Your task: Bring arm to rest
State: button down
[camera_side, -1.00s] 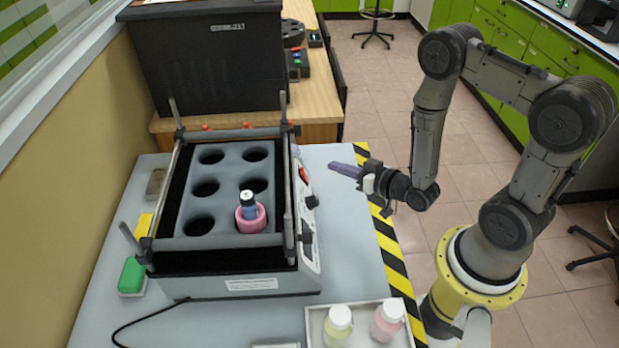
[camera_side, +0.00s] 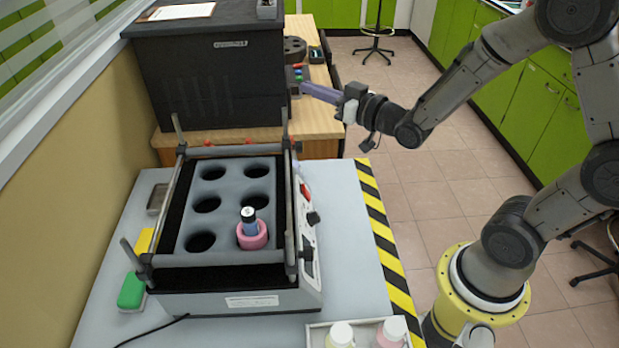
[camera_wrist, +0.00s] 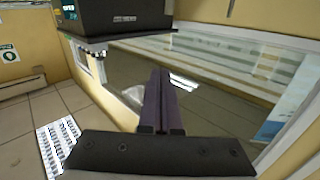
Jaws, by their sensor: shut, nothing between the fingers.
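My gripper (camera_side: 304,87) is at the upper middle of the side view, raised above and behind the far right corner of the grey bench. Its long purple fingers point left toward the black box-shaped machine. In the wrist view, my gripper (camera_wrist: 164,72) shows its two fingers side by side, shut, with nothing between them. The fingers touch nothing that I can see.
A tray (camera_side: 318,338) with two bottles is at the front. The black machine (camera_side: 215,80) stands behind. Tiled floor is open at right.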

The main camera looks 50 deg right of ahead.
jog(key=s+a+r+g, duration=0.2)
jog(key=s+r+g, duration=0.1)
jog(key=s+r, duration=0.65)
jog(key=s+f+g, duration=0.4)
jog(key=s, duration=0.5)
jog(key=s+f+g, duration=0.5)
jog(key=s, duration=0.4)
jog(key=shift+a+f+h, duration=0.25)
jog(key=shift+f+h, duration=0.05)
